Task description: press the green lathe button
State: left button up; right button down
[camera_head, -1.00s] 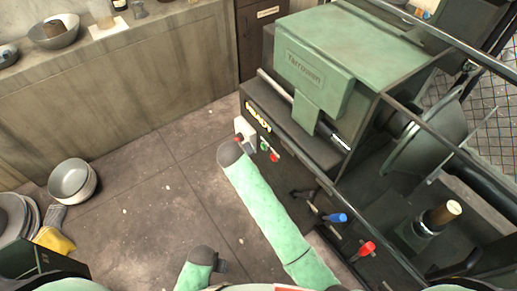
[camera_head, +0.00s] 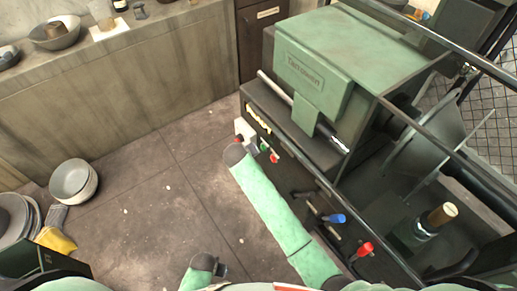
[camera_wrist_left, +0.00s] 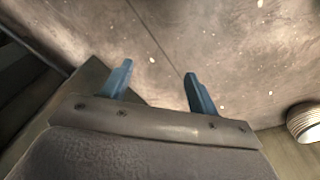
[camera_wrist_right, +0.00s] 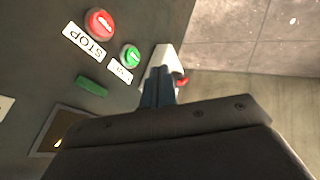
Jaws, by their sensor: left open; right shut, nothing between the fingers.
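The green button (camera_wrist_right: 129,56) sits on the dark lathe panel in the right wrist view, below the red stop button (camera_wrist_right: 100,24). The green button also shows as a small dot in the head view (camera_head: 264,147). My right gripper (camera_wrist_right: 158,86) is shut and empty, with its blue fingers near the panel, to the lower right of the green button in that view. I cannot tell whether the fingers touch the panel. My left gripper (camera_wrist_left: 157,74) is open and empty above the floor.
A white box (camera_head: 245,130) with a red knob is close by my right gripper. Bowls (camera_head: 73,182) stand at the left. The middle floor is clear.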

aim_at(263, 148)
pick_arm(q)
notch_tip(263, 148, down, 8)
jog(key=s+a+p, duration=0.1)
jog(key=p, duration=0.1)
jog(key=shift+s+a+f+t+p, duration=0.15)
jog(key=shift+s+a+t+p, duration=0.15)
jog(key=shift+s+a+p, duration=0.1)
pick_arm(e)
jog(key=w+d+f, duration=0.3)
jog(key=w+d, duration=0.1)
jog(key=w, duration=0.1)
jog(key=shift+f, duration=0.4)
